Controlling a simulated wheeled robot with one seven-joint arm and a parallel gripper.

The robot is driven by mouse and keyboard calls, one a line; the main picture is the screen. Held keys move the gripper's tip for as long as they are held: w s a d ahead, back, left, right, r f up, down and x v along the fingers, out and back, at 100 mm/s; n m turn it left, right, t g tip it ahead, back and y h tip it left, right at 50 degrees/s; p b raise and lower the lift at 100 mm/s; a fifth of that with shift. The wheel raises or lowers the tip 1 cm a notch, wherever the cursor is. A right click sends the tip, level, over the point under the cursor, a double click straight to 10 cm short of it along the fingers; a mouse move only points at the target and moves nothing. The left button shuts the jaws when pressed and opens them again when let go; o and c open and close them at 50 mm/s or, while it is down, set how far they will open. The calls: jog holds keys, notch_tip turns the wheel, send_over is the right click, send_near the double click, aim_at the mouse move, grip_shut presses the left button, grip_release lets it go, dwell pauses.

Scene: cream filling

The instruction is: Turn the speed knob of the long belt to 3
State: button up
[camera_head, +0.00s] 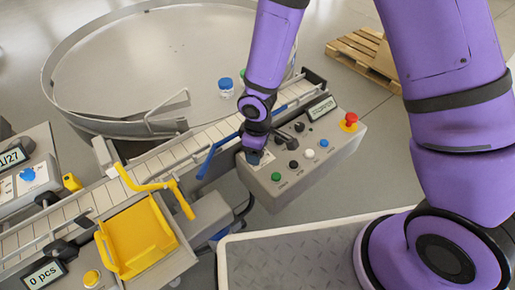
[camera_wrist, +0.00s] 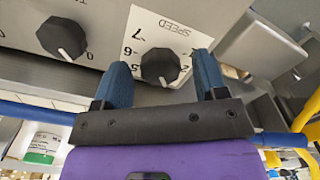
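The speed knob (camera_wrist: 160,66) is black and round, on a white plate marked SPEED with numbers around it. Its white pointer line shows on the lower side of the knob in the wrist view; the numbers there are hidden. My gripper (camera_wrist: 161,63) has its two blue fingers apart, one on each side of the knob, with small gaps visible. In the head view my gripper (camera_head: 256,155) is over the left end of the grey control box (camera_head: 300,188) and hides the knob. The long belt (camera_head: 180,156) runs diagonally behind the box.
A second black knob (camera_wrist: 62,37) is left of the speed knob in the wrist view. The box has several buttons, a display (camera_head: 321,109) and a red stop button (camera_head: 351,118). A blue rail (camera_head: 219,153) is close to my gripper. A yellow bin (camera_head: 137,238) stands left.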

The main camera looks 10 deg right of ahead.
notch_tip(320, 180, up, 11)
dwell(0.8)
jog(key=shift+f, duration=0.1)
